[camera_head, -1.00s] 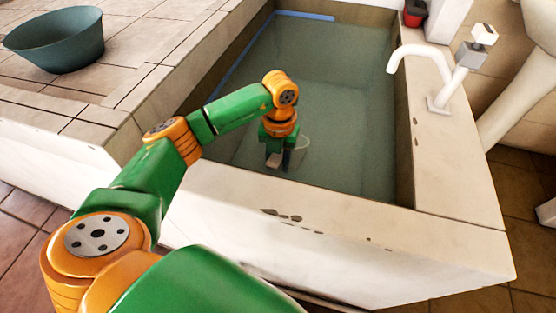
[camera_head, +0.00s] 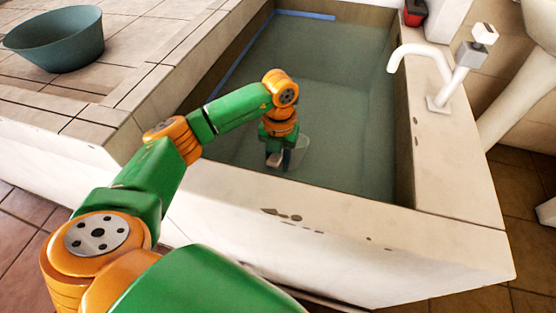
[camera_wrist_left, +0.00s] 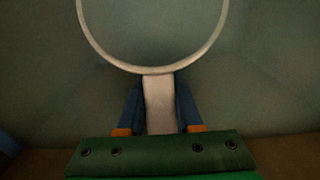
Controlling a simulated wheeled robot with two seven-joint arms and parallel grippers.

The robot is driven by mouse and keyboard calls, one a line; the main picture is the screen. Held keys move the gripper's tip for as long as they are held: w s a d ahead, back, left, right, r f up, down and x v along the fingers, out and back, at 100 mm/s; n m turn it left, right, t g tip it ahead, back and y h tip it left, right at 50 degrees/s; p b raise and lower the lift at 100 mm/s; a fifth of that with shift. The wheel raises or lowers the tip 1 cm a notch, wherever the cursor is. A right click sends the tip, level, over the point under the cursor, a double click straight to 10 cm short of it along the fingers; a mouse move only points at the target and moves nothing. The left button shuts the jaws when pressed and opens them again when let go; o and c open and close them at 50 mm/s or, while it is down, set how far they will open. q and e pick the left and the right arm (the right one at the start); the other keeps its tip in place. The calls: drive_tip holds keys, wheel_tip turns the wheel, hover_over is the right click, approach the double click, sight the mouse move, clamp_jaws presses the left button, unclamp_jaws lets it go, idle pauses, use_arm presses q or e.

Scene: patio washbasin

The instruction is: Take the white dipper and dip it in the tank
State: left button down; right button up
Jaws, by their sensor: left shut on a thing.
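My left gripper (camera_head: 277,160) reaches down into the tank (camera_head: 225,189) near its front wall. It is shut on the handle of the white dipper (camera_head: 302,153), which shows only as a faint pale outline to the right of the gripper. In the left wrist view, the dipper's round rim (camera_wrist_left: 150,70) and its white handle lie ahead, with the handle between the blue fingers of the left gripper (camera_wrist_left: 160,105). The dipper appears to be in the tank's water; how deep is hard to tell. My right gripper is not in view.
A white tap (camera_head: 420,52) stands on the tank's right rim. A dark teal basin (camera_head: 55,45) sits on the tiled ledge at the left. A red and black object (camera_head: 414,13) is at the back right corner. The tank's middle is open water.

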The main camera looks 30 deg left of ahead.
use_arm(q)
drive_tip(key=shift+r+t+p, duration=0.4)
drive_tip(key=shift+r+p, duration=0.15)
drive_tip(key=shift+p, duration=0.05)
drive_tip(key=shift+r+t, duration=0.35)
drive_tip(key=shift+t, duration=0.05)
drive_tip(key=shift+r+t+y+p, duration=0.3)
drive_tip(key=shift+t+p, duration=0.05)
drive_tip(key=shift+t, duration=0.15)
drive_tip(key=shift+r+t, duration=0.35)
drive_tip(key=shift+t, duration=0.15)
wheel_tip(320, 180, up, 5)
drive_tip(key=p, duration=0.3)
drive_tip(key=shift+p, duration=0.3)
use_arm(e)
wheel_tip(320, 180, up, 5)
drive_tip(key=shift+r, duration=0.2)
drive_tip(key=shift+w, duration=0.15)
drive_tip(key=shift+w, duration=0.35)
